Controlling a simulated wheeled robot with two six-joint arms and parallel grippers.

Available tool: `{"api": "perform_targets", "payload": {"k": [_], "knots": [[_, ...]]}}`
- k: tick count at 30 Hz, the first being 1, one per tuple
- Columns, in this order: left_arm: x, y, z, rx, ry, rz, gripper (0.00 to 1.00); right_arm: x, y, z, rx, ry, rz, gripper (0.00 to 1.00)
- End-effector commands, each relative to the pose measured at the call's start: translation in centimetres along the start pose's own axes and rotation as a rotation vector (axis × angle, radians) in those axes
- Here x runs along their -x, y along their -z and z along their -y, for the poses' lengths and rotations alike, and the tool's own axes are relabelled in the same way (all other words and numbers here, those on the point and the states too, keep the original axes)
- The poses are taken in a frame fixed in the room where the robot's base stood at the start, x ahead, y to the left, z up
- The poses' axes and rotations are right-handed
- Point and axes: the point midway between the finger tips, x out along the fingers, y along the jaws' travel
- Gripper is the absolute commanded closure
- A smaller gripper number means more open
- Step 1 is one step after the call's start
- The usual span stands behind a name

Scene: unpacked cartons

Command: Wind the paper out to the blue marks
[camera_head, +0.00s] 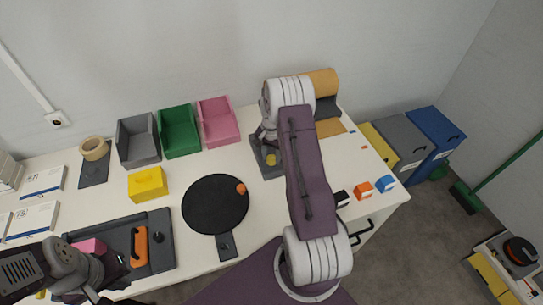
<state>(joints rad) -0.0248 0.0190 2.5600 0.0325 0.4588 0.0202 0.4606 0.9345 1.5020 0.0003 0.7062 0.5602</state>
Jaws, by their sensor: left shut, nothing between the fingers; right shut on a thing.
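A tan paper roll (322,83) stands at the back right of the white table, partly behind my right arm. A tan strip of paper (330,127) shows in front of it, past a dark grey part (327,107). A grey plate (260,158) with a yellow knob (271,160) lies left of my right arm. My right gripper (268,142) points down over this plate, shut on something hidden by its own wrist. My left gripper (92,291) is shut and empty at the lower left, near the dark tray.
Grey (138,142), green (178,132) and pink (217,122) bins stand along the wall. A black disc (216,204), a yellow block (148,184) and a dark tray (165,222) lie in front. Small black, orange and blue (386,183) blocks sit near the right edge.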

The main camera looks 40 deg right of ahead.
Motion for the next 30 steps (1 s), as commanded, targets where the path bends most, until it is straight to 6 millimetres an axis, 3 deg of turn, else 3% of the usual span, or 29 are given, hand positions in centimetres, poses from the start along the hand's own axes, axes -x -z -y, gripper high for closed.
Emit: {"api": "perform_targets", "payload": {"k": [23, 24, 25, 30], "knots": [[0.20, 0.02, 0.00, 0.000, 0.000, 0.000, 1.00, 0.14, 0.20, 0.06, -0.085, 0.003, -0.006, 1.00], [0.20, 0.02, 0.00, 0.000, 0.000, 0.000, 1.00, 0.14, 0.20, 0.06, -0.085, 0.003, -0.006, 0.54], [0.20, 0.02, 0.00, 0.000, 0.000, 0.000, 1.00, 0.14, 0.19, 0.05, -0.085, 0.003, -0.006, 0.45], [0.19, 0.02, 0.00, 0.000, 0.000, 0.000, 1.00, 0.08, 0.11, 0.02, -0.085, 0.002, -0.003, 0.43]]}}
